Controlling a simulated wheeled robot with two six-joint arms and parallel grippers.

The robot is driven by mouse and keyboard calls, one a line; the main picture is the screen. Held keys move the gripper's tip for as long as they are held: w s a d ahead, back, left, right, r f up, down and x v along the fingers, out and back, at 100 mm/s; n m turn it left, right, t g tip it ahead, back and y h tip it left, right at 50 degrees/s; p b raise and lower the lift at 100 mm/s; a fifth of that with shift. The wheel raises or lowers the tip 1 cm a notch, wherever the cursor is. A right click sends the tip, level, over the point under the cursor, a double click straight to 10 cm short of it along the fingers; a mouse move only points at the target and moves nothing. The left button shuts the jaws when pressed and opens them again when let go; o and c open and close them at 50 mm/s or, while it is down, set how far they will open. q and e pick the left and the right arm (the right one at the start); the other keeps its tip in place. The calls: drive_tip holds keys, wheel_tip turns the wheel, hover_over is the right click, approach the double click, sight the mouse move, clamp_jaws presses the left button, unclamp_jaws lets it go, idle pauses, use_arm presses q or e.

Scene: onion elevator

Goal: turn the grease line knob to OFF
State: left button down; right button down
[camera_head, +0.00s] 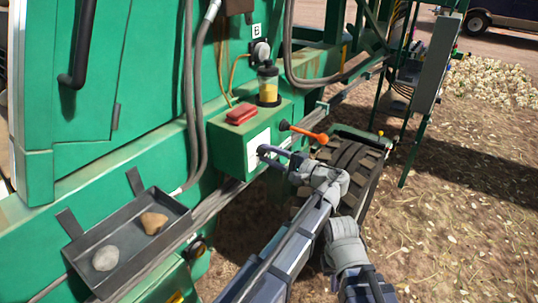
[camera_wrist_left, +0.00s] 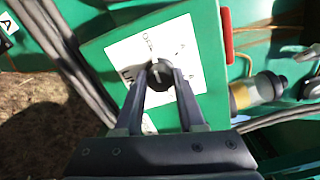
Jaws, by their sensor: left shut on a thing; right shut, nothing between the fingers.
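A dark round knob (camera_wrist_left: 160,72) sits on a white label plate (camera_wrist_left: 128,62) on the face of a green box (camera_head: 228,150). My left gripper (camera_head: 264,153) reaches the box face from the right in the head view. In the left wrist view its two dark fingers (camera_wrist_left: 160,78) are shut on the knob, one on each side. In the head view the knob is hidden at the fingertips. My right gripper's fingers do not show.
A red block (camera_head: 241,114) and a yellow-filled cup (camera_head: 268,84) stand on the box. An orange-tipped lever (camera_head: 305,132) sticks out just above my left gripper. A grey tray (camera_head: 128,240) holds two stones at lower left. A wheel (camera_head: 358,165) stands behind my arm.

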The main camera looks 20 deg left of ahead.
idle(0.5)
use_arm(q)
drive_tip(key=c, duration=0.5)
unclamp_jaws()
